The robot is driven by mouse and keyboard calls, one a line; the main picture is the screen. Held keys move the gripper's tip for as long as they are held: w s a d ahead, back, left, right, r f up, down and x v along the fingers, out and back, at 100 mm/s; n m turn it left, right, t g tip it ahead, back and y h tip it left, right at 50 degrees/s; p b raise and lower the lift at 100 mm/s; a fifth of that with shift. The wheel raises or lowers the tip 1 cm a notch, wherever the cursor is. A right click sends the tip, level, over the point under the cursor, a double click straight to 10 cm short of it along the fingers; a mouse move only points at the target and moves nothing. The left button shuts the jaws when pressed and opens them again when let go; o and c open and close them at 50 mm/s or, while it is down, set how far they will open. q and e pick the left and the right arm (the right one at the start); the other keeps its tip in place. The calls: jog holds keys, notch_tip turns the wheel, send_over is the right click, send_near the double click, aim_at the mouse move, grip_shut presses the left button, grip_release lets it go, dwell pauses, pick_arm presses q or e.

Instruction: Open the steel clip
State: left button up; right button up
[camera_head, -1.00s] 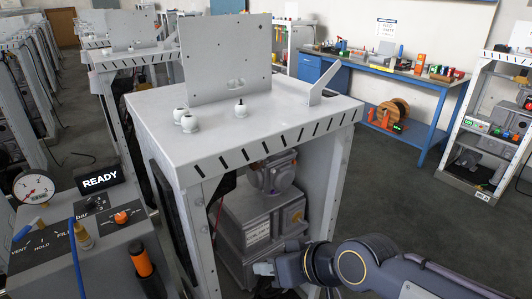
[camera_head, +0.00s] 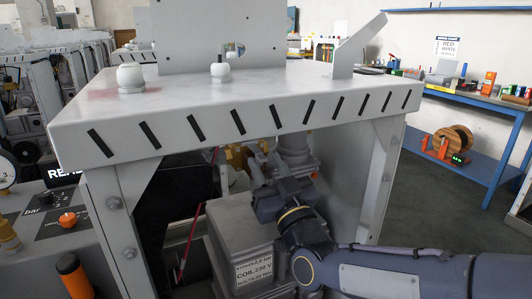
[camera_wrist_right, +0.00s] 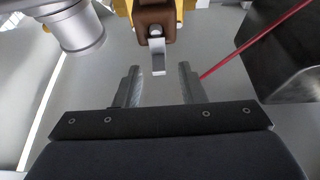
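The steel clip (camera_wrist_right: 158,58) shows in the right wrist view as a short pale metal tab. It hangs below a brown block (camera_wrist_right: 154,16) with yellow parts beside it. My right gripper (camera_wrist_right: 158,72) is open, with one finger on each side of the clip's lower end; I see gaps on both sides. In the head view my right gripper (camera_head: 262,176) reaches inside the grey dispenser frame (camera_head: 240,113), near a brass-yellow part (camera_head: 238,155). The clip itself cannot be made out there. My left gripper is not in view.
A red rod (camera_wrist_right: 250,42) runs close to the right finger in the wrist view, beside a dark box (camera_wrist_right: 292,68). A grey cylinder (camera_wrist_right: 75,28) is at upper left. A grey coil box (camera_head: 250,245) stands below my gripper. The frame's top and posts enclose the space.

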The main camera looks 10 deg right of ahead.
aim_at(257, 157)
jog(key=x, duration=0.4)
jog(key=shift+w+r, duration=0.15)
jog(key=shift+w, duration=0.25)
jog(key=shift+c, duration=0.3)
grip_shut()
